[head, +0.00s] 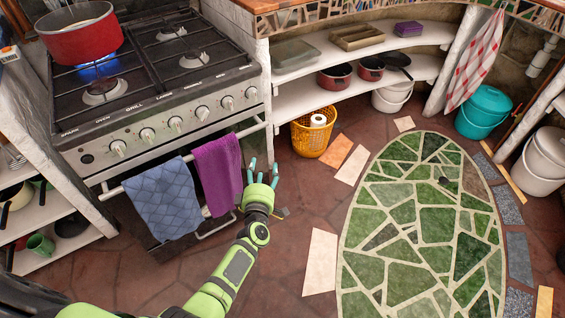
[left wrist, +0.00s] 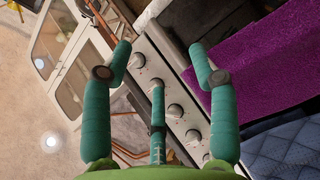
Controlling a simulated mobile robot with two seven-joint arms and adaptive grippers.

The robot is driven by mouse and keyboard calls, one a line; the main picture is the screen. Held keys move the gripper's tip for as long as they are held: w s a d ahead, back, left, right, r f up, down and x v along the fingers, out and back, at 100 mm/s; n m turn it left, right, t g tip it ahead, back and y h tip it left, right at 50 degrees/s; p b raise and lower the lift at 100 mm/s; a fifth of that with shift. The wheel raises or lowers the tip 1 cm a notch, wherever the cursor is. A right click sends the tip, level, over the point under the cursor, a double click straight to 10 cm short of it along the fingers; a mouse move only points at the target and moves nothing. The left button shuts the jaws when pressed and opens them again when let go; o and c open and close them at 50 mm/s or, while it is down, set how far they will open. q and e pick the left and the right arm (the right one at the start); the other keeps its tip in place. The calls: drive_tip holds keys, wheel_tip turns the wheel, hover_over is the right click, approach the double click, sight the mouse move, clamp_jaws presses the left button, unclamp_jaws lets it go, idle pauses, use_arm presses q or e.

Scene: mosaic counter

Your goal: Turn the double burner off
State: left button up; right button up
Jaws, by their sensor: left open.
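The stove (head: 95,128) stands at the left with a row of several knobs (head: 175,124) along its front panel. A blue flame (head: 98,68) burns under a red pot (head: 82,38) on the back left burner. The other visible burners show no flame. My left gripper (head: 258,172) is open and empty, in front of the stove's right end, right of the purple towel and below the panel. In the left wrist view its teal fingers (left wrist: 160,52) are spread, with the knob panel (left wrist: 175,88) beyond them. My right gripper is not in view.
A blue towel (head: 160,198) and a purple towel (head: 217,172) hang on the oven rail close to my left gripper. A yellow basket (head: 312,134) stands right of the stove. A green mosaic mat (head: 420,215) covers the floor at right. Shelves hold pans behind.

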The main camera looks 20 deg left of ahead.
use_arm(q)
drive_tip(key=w+a+r+n+y+b, duration=0.4)
drive_tip(key=a+r+n+y+b, duration=0.25)
drive_tip(key=n, duration=0.45)
drive_tip(key=n+g+y+b, duration=0.5)
drive_tip(key=n+b, duration=0.4)
drive_tip(key=n, duration=0.8)
approach(207, 117)
drive_tip(key=w+a+g, duration=0.1)
drive_tip(key=w+a, duration=0.1)
drive_tip(key=shift+h, duration=0.35)
drive_tip(key=x, duration=0.4)
drive_tip(key=r+b+x, duration=0.1)
drive_tip(key=x, duration=0.1)
drive_tip(key=shift+s+a, duration=0.1)
drive_tip(key=shift+a, duration=0.35)
drive_tip(key=c, duration=1.1)
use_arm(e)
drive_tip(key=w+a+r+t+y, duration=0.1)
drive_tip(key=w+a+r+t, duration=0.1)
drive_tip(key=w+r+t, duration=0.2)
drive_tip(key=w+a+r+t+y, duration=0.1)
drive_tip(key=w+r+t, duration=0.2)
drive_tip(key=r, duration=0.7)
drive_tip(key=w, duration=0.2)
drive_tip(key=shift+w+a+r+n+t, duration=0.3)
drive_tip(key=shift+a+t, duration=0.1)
